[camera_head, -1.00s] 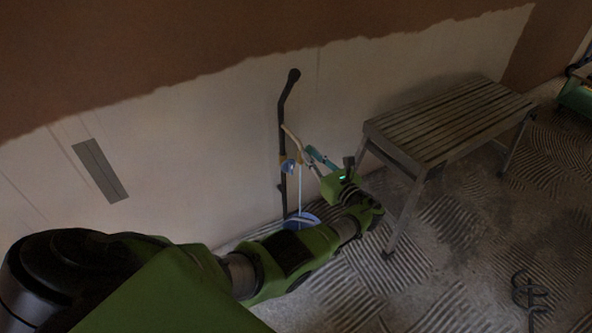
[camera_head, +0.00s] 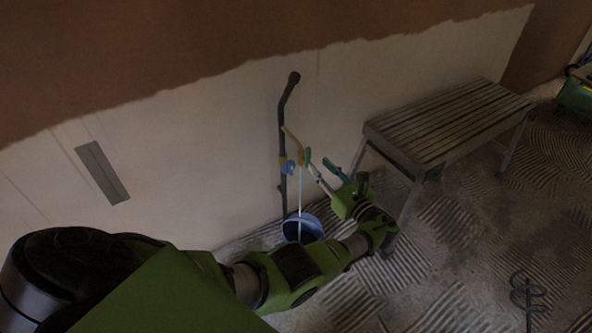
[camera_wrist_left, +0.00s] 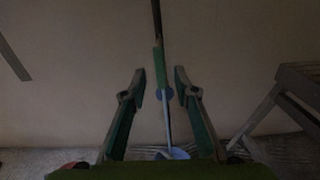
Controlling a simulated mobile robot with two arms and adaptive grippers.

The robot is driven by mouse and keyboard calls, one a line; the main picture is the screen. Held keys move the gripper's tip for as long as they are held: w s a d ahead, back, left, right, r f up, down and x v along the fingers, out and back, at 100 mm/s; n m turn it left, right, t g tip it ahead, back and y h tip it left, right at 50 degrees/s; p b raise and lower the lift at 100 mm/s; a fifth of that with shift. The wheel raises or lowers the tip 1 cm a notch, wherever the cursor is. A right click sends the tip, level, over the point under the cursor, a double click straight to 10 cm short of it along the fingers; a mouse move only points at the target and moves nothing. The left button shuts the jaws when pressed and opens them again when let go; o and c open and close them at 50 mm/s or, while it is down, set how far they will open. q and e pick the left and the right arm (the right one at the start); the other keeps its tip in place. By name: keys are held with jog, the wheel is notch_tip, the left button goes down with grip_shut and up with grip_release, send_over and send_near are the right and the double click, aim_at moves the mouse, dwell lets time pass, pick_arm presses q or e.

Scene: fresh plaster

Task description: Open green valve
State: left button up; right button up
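The green valve handle (camera_head: 307,156) is on a thin pipe assembly at the wall. In the left wrist view the green handle (camera_wrist_left: 159,68) stands upright between my fingertips in the picture. A blue valve (camera_head: 289,167) sits just left of it and below. My left gripper (camera_head: 319,165) is open, pointing at the pipe from the lower right, with a finger on either side of the handle in the wrist view (camera_wrist_left: 159,80). It seems apart from the handle; the exact gap is hard to tell. My right gripper is not in view.
A dark pipe (camera_head: 283,120) runs up the wall. A blue bucket (camera_head: 316,222) stands below, with a pale thin line running down into it. A slatted bench (camera_head: 450,120) stands to the right. A dark curled thing (camera_head: 529,292) lies on the ridged floor.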

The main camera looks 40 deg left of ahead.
pick_arm(q)
jog(key=v, duration=0.6)
jog(key=shift+d, duration=0.35)
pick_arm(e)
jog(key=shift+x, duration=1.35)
pick_arm(q)
jog(key=shift+s, duration=0.15)
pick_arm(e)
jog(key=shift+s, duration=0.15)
